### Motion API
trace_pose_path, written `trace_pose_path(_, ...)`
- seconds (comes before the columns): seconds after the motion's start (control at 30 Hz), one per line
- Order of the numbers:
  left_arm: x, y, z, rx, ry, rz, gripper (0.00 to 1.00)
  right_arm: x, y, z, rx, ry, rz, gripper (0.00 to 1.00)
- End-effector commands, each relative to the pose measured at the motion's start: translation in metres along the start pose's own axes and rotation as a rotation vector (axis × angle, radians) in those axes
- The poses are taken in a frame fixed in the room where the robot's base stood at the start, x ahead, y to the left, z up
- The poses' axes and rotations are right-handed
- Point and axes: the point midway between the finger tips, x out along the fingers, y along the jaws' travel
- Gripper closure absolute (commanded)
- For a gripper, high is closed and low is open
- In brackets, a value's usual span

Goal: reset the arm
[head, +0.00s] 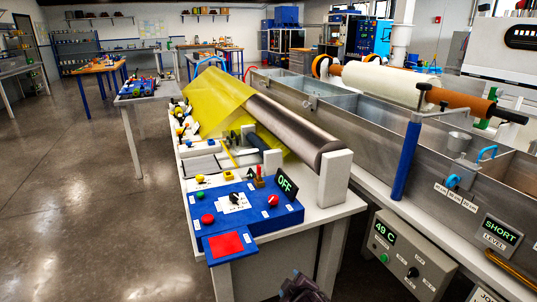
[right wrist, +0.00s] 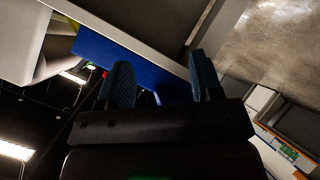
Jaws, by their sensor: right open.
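My right gripper (right wrist: 160,78) shows in the right wrist view with its two dark blue ridged fingers apart and nothing between them. A dark part of one of my arms shows at the bottom edge of the head view, in front of the white bench (head: 318,210); I cannot tell which arm it is. My left gripper is not seen in the head view. The right wrist view is dark and tilted, with a blue surface and a pale edge behind the fingers.
The white bench carries a blue control box (head: 255,212) with a red pad (head: 226,245), an OFF display (head: 287,187), a grey roller (head: 295,125) and yellow sheet (head: 215,100). A long metal bath (head: 380,135) with a 49 C control unit (head: 412,262) stands right. Floor at left is clear.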

Motion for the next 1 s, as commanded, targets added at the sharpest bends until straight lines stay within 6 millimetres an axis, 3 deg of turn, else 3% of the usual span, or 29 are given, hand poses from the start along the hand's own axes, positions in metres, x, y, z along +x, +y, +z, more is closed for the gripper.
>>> trace_pose_path(0.1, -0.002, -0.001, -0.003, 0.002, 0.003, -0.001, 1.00, -0.041, 0.006, 0.008, 0.244, 0.087, 0.021, 0.40)
trace_pose_path(0.3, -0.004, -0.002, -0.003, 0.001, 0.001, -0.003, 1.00, -0.108, 0.020, 0.034, 0.544, 0.185, 0.065, 0.40)
trace_pose_path(0.57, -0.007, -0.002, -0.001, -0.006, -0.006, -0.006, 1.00, -0.199, 0.028, 0.088, 0.732, 0.204, 0.138, 0.40)
trace_pose_path(0.77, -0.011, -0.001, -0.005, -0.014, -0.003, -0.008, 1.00, -0.262, 0.012, 0.144, 0.789, 0.112, 0.177, 0.40)
trace_pose_path(0.9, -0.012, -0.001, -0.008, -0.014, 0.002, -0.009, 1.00, -0.295, -0.017, 0.188, 0.810, 0.001, 0.176, 0.40)
trace_pose_path(1.0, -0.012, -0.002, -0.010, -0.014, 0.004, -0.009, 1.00, -0.313, -0.038, 0.210, 0.821, -0.060, 0.164, 0.40)
